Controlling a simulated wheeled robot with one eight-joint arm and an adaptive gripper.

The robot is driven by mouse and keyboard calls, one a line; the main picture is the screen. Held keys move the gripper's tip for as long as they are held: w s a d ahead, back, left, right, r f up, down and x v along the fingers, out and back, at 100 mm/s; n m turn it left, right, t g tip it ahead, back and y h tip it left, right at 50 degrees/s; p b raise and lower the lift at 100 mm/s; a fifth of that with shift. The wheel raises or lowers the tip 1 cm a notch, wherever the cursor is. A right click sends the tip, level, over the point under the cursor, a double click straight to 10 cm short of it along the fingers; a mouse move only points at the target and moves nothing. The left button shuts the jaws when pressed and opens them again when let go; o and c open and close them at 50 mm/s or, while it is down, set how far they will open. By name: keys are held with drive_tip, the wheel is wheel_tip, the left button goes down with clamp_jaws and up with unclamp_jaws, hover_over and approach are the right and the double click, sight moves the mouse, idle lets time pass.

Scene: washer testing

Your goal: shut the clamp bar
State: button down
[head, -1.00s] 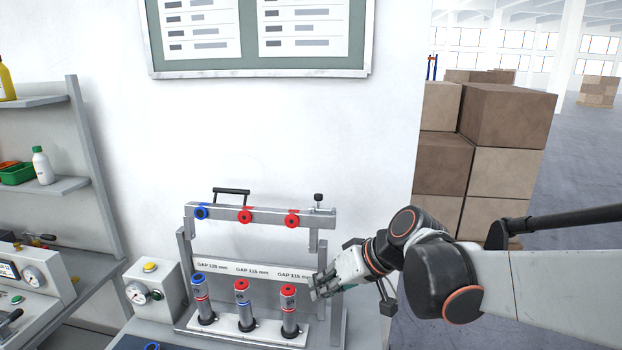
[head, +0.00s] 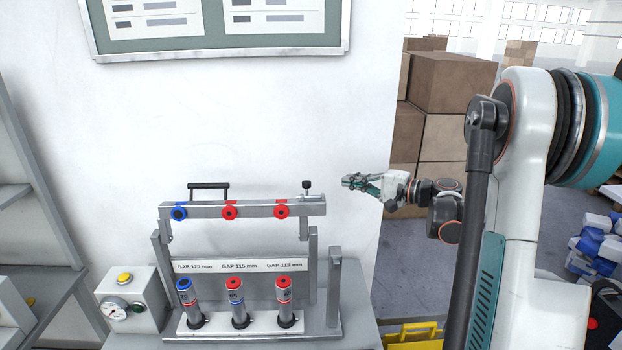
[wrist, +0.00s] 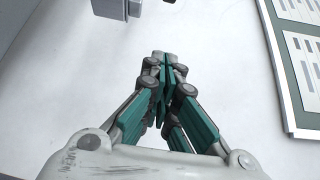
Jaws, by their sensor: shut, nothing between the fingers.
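The clamp bar (head: 255,210) is a grey bar with one blue and two red rings on its face. It has a black handle (head: 208,186) at the left and a dark-topped knob (head: 306,187) at the right end. It sits above three upright cylinders (head: 236,300) with coloured tops, with a clear gap between. My gripper (head: 347,182) is shut and empty, to the right of the bar's right end and slightly higher in the picture, apart from it. The wrist view shows its closed fingers (wrist: 163,85) against the white wall.
A short grey post (head: 335,290) stands right of the cylinders. A box with a gauge and yellow button (head: 132,298) stands at the left. A wall board (head: 220,45) hangs above. Cardboard boxes (head: 445,80) stand behind my arm. A grey part (wrist: 118,8) shows at the wrist view's top.

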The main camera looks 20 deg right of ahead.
drive_tip(key=w+a, duration=0.5)
drive_tip(key=a, duration=0.2)
drive_tip(key=shift+a+f+b, duration=0.15)
drive_tip(key=shift+a+b, duration=0.25)
idle(0.4)
